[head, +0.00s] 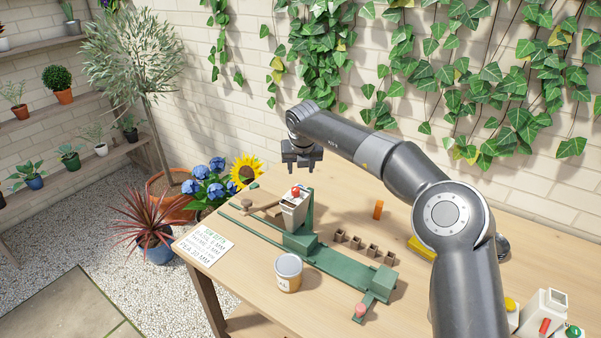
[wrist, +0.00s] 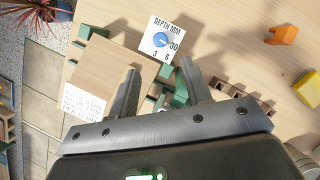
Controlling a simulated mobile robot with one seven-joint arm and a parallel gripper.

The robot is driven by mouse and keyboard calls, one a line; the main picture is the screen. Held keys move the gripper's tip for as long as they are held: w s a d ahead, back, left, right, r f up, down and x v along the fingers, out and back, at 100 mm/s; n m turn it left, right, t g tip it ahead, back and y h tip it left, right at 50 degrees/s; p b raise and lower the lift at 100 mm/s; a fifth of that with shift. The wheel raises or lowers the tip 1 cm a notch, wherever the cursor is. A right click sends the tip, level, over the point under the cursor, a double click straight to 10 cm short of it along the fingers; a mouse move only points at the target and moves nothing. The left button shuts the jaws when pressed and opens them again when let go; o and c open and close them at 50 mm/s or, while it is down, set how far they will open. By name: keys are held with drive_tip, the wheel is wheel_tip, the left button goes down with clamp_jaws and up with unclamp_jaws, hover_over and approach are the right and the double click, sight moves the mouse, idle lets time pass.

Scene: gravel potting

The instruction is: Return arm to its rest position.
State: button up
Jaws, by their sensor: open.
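My gripper (head: 302,165) hangs at the end of my raised arm in the head view, fingers pointing down. It is above the back left part of the wooden table (head: 335,205), near a white hopper-like unit with a red knob (head: 294,207) on a green frame. In the wrist view my gripper (wrist: 160,72) has its two fingers spread apart, with nothing between them. Just beyond the fingertips, a white plate marked "DEPTH MM" (wrist: 171,29) with a blue dial shows below. My gripper looks clear of everything.
A green rail assembly (head: 300,243), a row of small brown pots (head: 363,244), a tin (head: 288,272) and an orange block (head: 378,209) stand on the table. A sign (head: 205,250) lies at the left edge. An ivy-covered brick wall (head: 350,100) stands behind.

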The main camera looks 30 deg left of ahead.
idle(0.5)
drive_tip(key=w+d+r+n+t+y, duration=0.1)
drive_tip(key=w+d+r+n+t, duration=0.25)
drive_tip(key=r, duration=0.55)
drive_tip(key=w+d+r+n+t+y, duration=0.1)
drive_tip(key=w+d+r+n+t, duration=0.15)
drive_tip(key=r+t, duration=0.4)
drive_tip(key=s+d+r+n+y, duration=0.4)
drive_tip(key=d+r+n, duration=0.6)
drive_tip(key=r, duration=0.1)
drive_tip(key=s+d+f+n+g+h, duration=0.2)
drive_tip(key=s+d+f+n+h, duration=0.1)
drive_tip(key=s+d, duration=0.7)
drive_tip(key=s+d+f+n+g+h, duration=0.3)
drive_tip(key=s+d+f+n, duration=0.2)
drive_tip(key=d, duration=1.4)
drive_tip(key=s+d+f+n+g+h, duration=0.2)
drive_tip(key=s+d+f+n, duration=0.2)
drive_tip(key=s+d+f, duration=0.5)
drive_tip(key=s+d, duration=0.5)
drive_tip(key=s, duration=0.3)
drive_tip(key=shift+d+f+g+h, duration=0.2)
drive_tip(key=shift+d+g+h, duration=0.05)
drive_tip(key=shift+g+h, duration=0.15)
